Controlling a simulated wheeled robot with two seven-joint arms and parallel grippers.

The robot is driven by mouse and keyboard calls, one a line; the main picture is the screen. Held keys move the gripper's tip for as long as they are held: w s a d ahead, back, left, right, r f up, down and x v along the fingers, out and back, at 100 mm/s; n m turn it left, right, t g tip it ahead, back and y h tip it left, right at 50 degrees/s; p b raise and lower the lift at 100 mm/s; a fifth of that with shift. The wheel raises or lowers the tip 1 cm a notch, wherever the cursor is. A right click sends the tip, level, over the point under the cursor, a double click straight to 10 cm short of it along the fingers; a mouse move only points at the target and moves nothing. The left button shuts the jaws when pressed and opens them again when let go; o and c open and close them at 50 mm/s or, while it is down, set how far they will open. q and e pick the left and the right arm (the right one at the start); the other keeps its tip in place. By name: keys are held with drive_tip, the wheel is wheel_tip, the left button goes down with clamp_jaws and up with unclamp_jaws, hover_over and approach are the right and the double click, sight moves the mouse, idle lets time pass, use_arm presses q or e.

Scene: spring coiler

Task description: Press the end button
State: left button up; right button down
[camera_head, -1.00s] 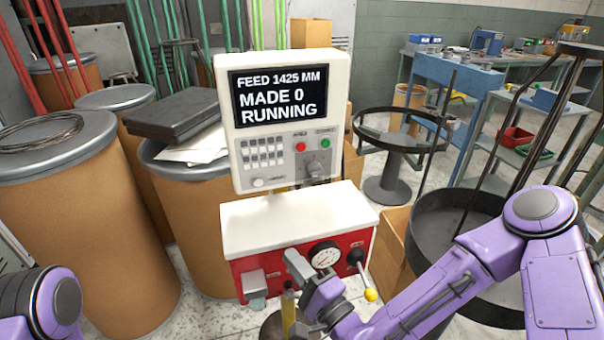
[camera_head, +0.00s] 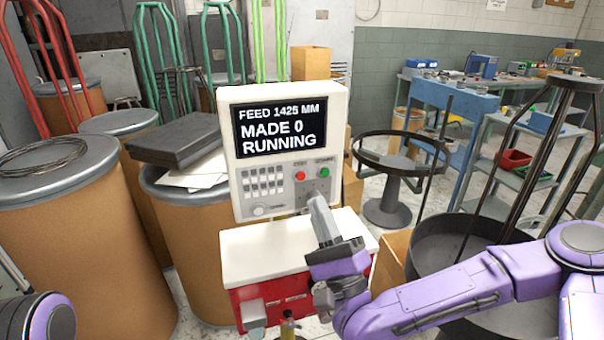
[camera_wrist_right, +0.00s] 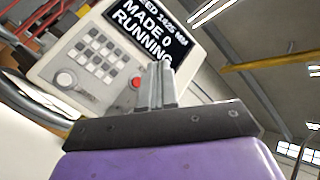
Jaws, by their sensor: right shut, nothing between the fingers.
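The coiler's control panel (camera_head: 243,195) is upright below a black screen (camera_head: 283,130) reading "FEED 1425 MM, MADE 0, RUNNING". It has a red button (camera_head: 299,176), a green button (camera_head: 324,172), a keypad (camera_head: 263,181) and a pale round button (camera_head: 258,211). The labels are too small to read, so I cannot tell which is the end button. My right gripper (camera_head: 316,197) is shut and empty, its fingertips just below the red and green buttons, covering the knob area. In the right wrist view the fingertips (camera_wrist_right: 161,70) are right of the red button (camera_wrist_right: 135,83); contact is unclear. My left gripper is out of view.
The machine's white top (camera_head: 258,252) and red front (camera_head: 285,287) lie below the panel. Fibre drums (camera_head: 72,240) stand at left. A dark round stand (camera_head: 386,205) and a large black basin (camera_head: 425,225) are at right.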

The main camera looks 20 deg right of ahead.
sight(301, 176)
drive_tip(key=shift+w+a+p, duration=0.15)
drive_tip(key=shift+w+p, duration=0.2)
drive_tip(key=shift+w, duration=2.95)
drive_tip(key=shift+w+b, duration=0.35)
drive_tip(key=shift+w, duration=0.1)
drive_tip(key=shift+w, duration=0.35)
drive_tip(key=shift+s+h+b, duration=0.15)
drive_tip(key=shift+h+b, duration=0.15)
drive_tip(key=shift+b, duration=0.05)
drive_tip(key=shift+s+b, duration=0.3)
drive_tip(key=shift+s, duration=0.35)
